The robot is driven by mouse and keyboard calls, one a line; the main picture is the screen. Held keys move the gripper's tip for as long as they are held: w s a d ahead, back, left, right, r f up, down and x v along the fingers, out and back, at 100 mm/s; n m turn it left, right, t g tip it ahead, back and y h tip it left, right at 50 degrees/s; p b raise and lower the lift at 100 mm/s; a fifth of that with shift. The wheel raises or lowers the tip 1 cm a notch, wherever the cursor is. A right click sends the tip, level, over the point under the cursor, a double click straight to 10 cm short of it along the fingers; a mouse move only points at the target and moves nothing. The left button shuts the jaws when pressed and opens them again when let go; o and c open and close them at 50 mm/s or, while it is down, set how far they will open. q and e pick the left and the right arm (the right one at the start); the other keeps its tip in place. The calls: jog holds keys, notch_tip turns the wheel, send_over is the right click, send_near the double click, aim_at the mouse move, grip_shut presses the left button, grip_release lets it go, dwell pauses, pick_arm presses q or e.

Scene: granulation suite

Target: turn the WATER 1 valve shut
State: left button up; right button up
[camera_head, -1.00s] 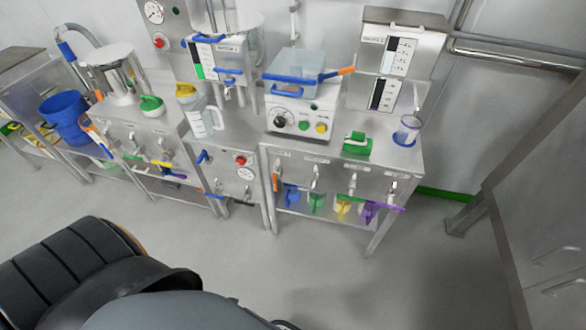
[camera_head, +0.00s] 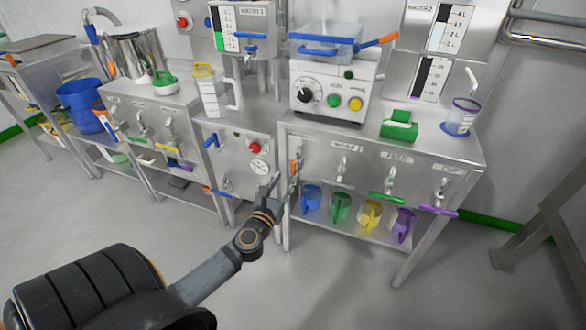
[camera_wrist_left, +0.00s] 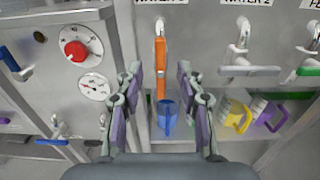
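The WATER 1 valve has an orange lever (camera_wrist_left: 161,70) that hangs straight down from its tap, under a label partly cut off by the top edge of the left wrist view. The lever (camera_head: 294,168) also shows in the head view at the left end of the tap panel. My left gripper (camera_wrist_left: 158,80) is open and empty, with one finger on each side of the lever in the picture; contact is not visible. In the head view the left gripper (camera_head: 286,184) is in front of the panel's left end. My right gripper is not in view.
The WATER 2 tap has a level grey lever (camera_wrist_left: 250,71) to the right. A blue jug (camera_wrist_left: 167,118) stands below the orange lever, with yellow (camera_head: 370,215) and purple jugs (camera_head: 404,224) farther right. A gauge panel with a red knob (camera_wrist_left: 75,50) is on the left.

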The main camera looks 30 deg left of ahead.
aim_at(292, 167)
pick_arm(q)
jog(key=x, duration=0.8)
jog(key=shift+d, duration=0.1)
jog(key=shift+c, duration=0.2)
grip_shut()
